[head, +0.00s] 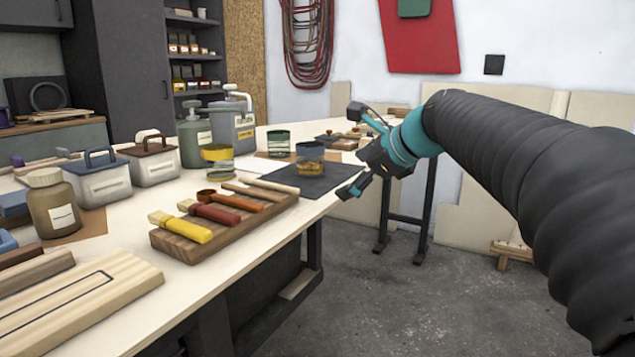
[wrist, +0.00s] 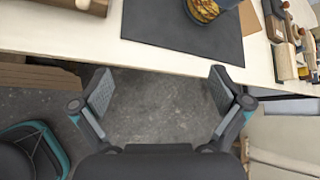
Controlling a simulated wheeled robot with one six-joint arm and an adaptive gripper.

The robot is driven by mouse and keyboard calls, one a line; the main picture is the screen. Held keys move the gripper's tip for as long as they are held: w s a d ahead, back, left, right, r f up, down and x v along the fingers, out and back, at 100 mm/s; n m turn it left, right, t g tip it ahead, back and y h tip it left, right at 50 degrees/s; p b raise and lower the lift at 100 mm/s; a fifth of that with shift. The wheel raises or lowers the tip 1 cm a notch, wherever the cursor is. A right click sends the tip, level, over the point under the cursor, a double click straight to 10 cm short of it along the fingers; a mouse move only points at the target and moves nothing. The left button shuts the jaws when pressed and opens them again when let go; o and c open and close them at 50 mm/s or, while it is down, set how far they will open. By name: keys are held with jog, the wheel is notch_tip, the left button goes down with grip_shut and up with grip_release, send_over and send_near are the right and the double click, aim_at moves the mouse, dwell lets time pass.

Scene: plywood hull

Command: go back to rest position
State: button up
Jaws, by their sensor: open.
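My gripper (head: 358,150) is open and empty. In the head view it is at the front edge of the workbench, to the right of the dark mat (head: 318,182). In the wrist view the gripper (wrist: 160,90) has its fingers spread wide, with only the concrete floor between them. The mat (wrist: 180,30) lies beyond the fingertips at the bench edge. A glass jar with a blue band and amber contents (head: 310,160) stands on the mat, apart from the gripper. The jar is partly cut off in the wrist view (wrist: 205,8).
A wooden board (head: 222,235) with yellow, red and orange handled tools lies along the bench's front edge. Bottles, lidded boxes (head: 102,182) and a yellow-banded jar (head: 217,162) stand behind it. The floor (head: 400,290) in front of the bench is clear. A black trestle leg (head: 425,215) stands below my gripper.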

jog(key=s+d+f+n+g+h, duration=0.1)
jog(key=s+d+f+n+h, duration=0.2)
jog(key=s+f+n, duration=0.7)
jog(key=s+d+f+n+g+h, duration=0.2)
jog(key=s+d+f+n+h, duration=0.2)
jog(key=s+f+n, duration=0.7)
jog(key=s+d+f, duration=0.1)
jog(key=s+f, duration=0.2)
jog(key=s, duration=0.6)
jog(key=shift+s, duration=0.2)
